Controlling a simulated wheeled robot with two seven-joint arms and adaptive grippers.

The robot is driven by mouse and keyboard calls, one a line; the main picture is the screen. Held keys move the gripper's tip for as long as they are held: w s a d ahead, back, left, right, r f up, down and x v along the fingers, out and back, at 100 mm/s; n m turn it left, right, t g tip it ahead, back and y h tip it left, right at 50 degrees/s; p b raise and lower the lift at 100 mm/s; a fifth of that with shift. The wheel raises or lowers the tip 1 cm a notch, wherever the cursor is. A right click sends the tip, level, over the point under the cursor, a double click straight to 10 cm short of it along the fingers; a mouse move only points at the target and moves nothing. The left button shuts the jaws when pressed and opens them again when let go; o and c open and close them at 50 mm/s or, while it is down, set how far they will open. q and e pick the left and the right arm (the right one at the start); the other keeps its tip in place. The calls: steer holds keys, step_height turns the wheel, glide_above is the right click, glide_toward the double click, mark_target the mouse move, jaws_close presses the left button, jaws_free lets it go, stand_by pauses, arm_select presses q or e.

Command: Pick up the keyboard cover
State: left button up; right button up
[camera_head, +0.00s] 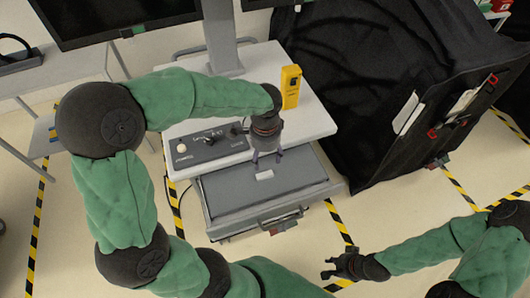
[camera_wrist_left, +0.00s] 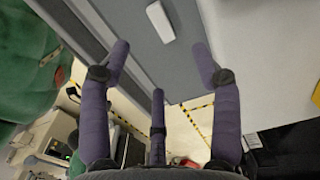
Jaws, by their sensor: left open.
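The keyboard cover (camera_head: 295,174) is a flat grey panel on the pulled-out drawer of the cart, with a small white block (camera_head: 265,175) on it. In the left wrist view the grey cover (camera_wrist_left: 185,60) fills the top middle, and the white block (camera_wrist_left: 160,22) lies beyond the fingertips. My left gripper (camera_head: 267,156) is open and empty, above the cover's back edge close to the white block. It also shows in the left wrist view (camera_wrist_left: 163,70) with its purple fingers spread. My right gripper (camera_head: 332,267) is open and empty, low over the floor at the bottom right.
The cart top (camera_head: 310,120) holds a yellow device (camera_head: 290,87) and a grey control panel (camera_head: 210,146), both close to my left arm. A monitor stand (camera_head: 221,40) rises behind. A black-covered cart (camera_head: 370,80) stands on the right. Striped floor (camera_head: 335,218) is free in front.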

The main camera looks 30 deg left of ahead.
mark_target(265, 176)
arm_select(q)
step_height(265, 176, down, 11)
steer(key=b, duration=0.3)
steer(key=shift+s+r, duration=0.1)
steer(key=shift+r, duration=0.05)
steer(key=shift+c, duration=0.2)
jaws_close()
steer(key=c, duration=0.8)
jaws_free()
steer(key=shift+r, duration=0.1)
steer(key=shift+c, duration=1.3)
